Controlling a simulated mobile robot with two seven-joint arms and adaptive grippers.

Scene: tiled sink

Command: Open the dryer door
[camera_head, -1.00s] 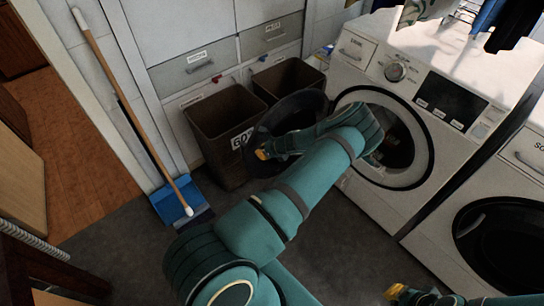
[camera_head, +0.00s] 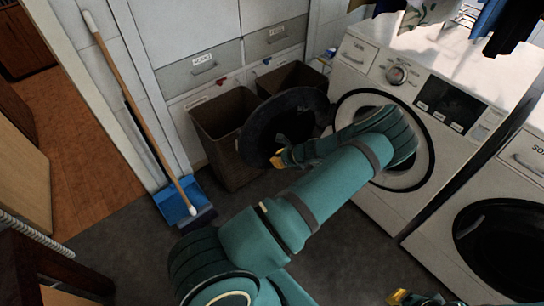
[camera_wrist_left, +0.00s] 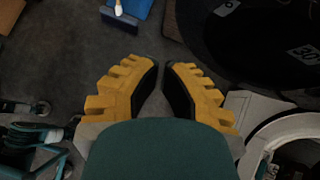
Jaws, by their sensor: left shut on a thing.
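The dark round dryer door (camera_head: 262,128) stands swung open to the left of the front-left white machine (camera_head: 369,205), whose round opening is partly hidden by my left arm. My left gripper (camera_head: 279,159) has its yellow fingertips at the lower part of the door in the head view. In the left wrist view its two fingers (camera_wrist_left: 161,78) are close together, with the door (camera_wrist_left: 250,45) at the upper right. It is shut on the door, though the contact itself is unclear.
Two brown bins (camera_head: 222,128) stand behind the door under grey drawers. A broom and blue dustpan (camera_head: 178,203) lean at the left wall. A second white machine (camera_head: 500,215) with a closed dark door stands at right. Grey floor between is clear.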

